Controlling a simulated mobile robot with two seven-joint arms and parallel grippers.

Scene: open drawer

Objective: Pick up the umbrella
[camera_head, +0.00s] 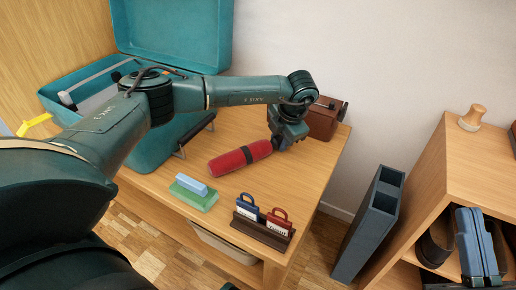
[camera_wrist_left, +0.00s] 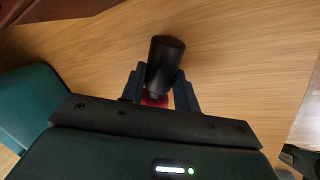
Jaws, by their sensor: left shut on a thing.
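The umbrella (camera_head: 240,158) is folded, with a red body and a black handle. It lies along the wooden table in the head view, its red end toward the left. My left gripper (camera_head: 280,143) is at its right end. In the left wrist view the black handle (camera_wrist_left: 166,62) sticks out beyond the fingers, and a bit of red shows between them. My left gripper (camera_wrist_left: 158,90) is shut on the umbrella near the handle. The umbrella appears at or just above table height; I cannot tell if it touches. My right gripper is not in view.
An open teal case (camera_head: 170,150) stands at the left. A green and blue block (camera_head: 194,192) and a holder with badge cards (camera_head: 262,228) lie at the front. A brown box (camera_head: 323,120) is behind the gripper. A dark bin (camera_head: 368,225) and wooden shelf (camera_head: 425,190) stand right.

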